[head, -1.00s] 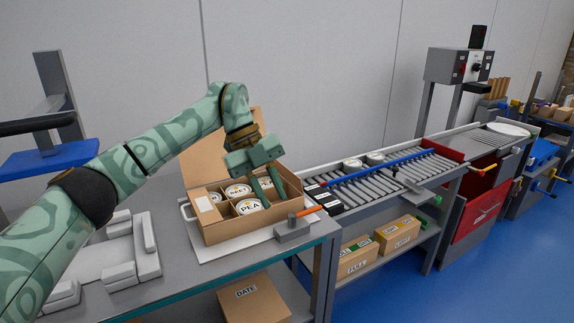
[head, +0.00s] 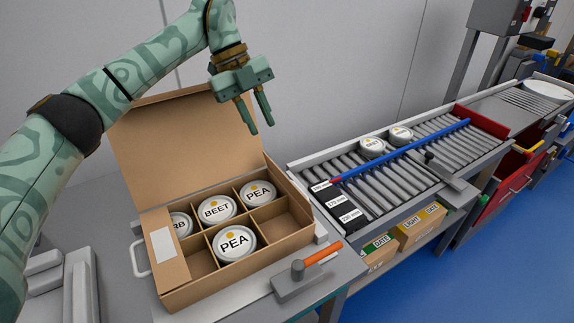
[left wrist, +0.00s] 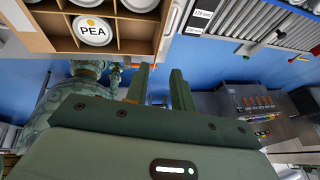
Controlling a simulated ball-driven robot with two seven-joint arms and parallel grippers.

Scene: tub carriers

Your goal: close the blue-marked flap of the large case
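The large case (head: 190,289) is an open cardboard box with compartments, standing on the bench. Its tall flap (head: 185,140) stands up at the back, leaning away from the opening. A narrow strip with a white label (head: 162,244) lies along its left end. I see no blue mark on any flap. Several white tubs sit inside, including a front PEA tub (head: 234,243) and a BEET tub (head: 217,209); some compartments are empty. My left gripper (head: 262,129) is open and empty, above the case's back right side. Its fingers show in the left wrist view (left wrist: 161,67). My right gripper is not seen.
A stop block with an orange handle (head: 322,253) is by the case's front right corner. A roller conveyor (head: 385,190) with a blue bar (head: 400,152) and two tubs lies to the right. Grey blocks (head: 80,290) are at the left.

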